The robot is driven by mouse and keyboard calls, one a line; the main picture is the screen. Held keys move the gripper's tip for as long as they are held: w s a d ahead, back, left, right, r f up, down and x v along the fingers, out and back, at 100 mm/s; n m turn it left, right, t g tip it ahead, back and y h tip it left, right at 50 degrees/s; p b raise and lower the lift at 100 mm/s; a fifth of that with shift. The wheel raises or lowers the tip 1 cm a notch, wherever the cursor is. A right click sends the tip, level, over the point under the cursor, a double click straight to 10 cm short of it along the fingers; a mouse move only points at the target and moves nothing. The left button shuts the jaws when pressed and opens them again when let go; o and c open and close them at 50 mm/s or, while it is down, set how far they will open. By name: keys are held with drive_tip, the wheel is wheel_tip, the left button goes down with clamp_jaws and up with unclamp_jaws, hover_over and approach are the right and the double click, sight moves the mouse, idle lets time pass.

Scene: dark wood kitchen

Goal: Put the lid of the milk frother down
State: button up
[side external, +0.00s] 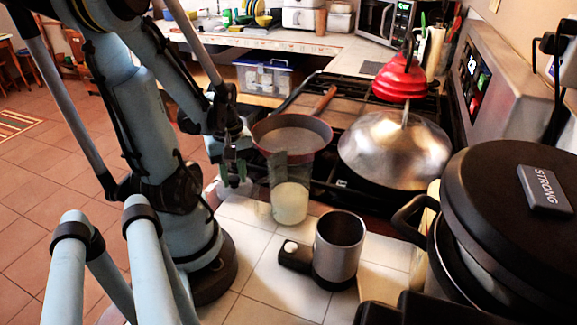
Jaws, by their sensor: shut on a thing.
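The milk frother (338,256) is a dark grey metal cup with a side base and a pale button. It stands upright on the white tiled counter with its top open. My gripper (236,172) points down over the counter's left edge, behind and left of the frother and just left of a glass with milk (290,203). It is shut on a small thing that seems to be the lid. The fingers hide most of it, so its shape is unclear. I cannot tell whether the gripper touches the glass.
A pan (292,122) and a domed steel lid (394,148) are on the stove behind. A large black-lidded pot (510,200) fills the front right. Bare counter (262,290) lies left and in front of the frother.

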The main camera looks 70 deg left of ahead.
sight(234, 179)
drive_tip(key=shift+f, duration=0.2)
drive_tip(key=o, duration=1)
drive_tip(key=shift+r, duration=6.2)
drive_tip(key=w+d+m+t+h, duration=0.1)
drive_tip(key=w+d+m, duration=0.3)
drive_tip(key=w+m, duration=0.25)
drive_tip(key=w+d+m+t+h, duration=0.1)
drive_tip(key=w+d+m, duration=0.35)
drive_tip(key=w, duration=0.35)
drive_tip(key=d+m+t, duration=0.1)
drive_tip(key=d+m, duration=0.1)
drive_tip(key=d, duration=0.1)
drive_tip(key=w+d+m+t+y, duration=0.1)
drive_tip(key=d+m+t, duration=0.1)
drive_tip(key=d, duration=0.1)
drive_tip(key=d+m+t+y, duration=0.1)
drive_tip(key=d+m+t, duration=0.1)
drive_tip(key=d+m, duration=0.1)
drive_tip(key=shift+w+d+f, duration=0.35)
drive_tip(key=shift+w, duration=0.05)
